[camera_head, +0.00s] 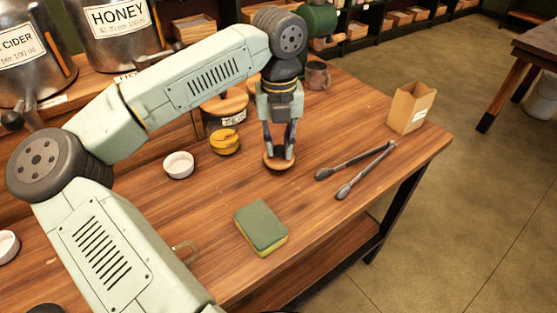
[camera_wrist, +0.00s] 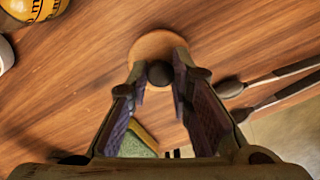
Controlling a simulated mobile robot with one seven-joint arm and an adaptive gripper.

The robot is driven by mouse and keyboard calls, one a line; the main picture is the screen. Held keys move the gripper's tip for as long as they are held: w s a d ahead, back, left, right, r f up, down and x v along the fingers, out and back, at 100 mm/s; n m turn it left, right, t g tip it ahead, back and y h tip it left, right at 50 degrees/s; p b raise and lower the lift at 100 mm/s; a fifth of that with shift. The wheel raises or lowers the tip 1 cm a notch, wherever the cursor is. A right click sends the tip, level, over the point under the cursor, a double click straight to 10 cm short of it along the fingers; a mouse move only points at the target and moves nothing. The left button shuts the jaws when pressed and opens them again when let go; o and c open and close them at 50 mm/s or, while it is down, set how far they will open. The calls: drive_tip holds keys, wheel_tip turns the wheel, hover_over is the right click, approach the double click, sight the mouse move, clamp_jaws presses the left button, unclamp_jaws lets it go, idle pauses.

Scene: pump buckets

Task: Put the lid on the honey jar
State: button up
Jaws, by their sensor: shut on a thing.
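A round wooden lid (camera_head: 278,163) with a dark knob is under my gripper (camera_head: 279,153), at or just above the table. In the wrist view the lid (camera_wrist: 151,45) shows beyond the fingertips, and its knob (camera_wrist: 159,74) is between them. My gripper (camera_wrist: 163,82) is shut on the knob. A dark jar (camera_head: 224,119) with a wooden top and a white label stands behind and to the left, partly hidden by my arm. I cannot tell whether it is the honey jar. A large metal dispenser (camera_head: 118,30) labelled HONEY stands at the back left.
A yellow round item (camera_head: 225,142) and a white bowl (camera_head: 178,165) are left of my gripper. A green sponge (camera_head: 260,227) is in front. A mug (camera_head: 317,76) stands behind.

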drive_tip(key=shift+r+p, duration=0.5)
drive_tip(key=shift+r, duration=0.65)
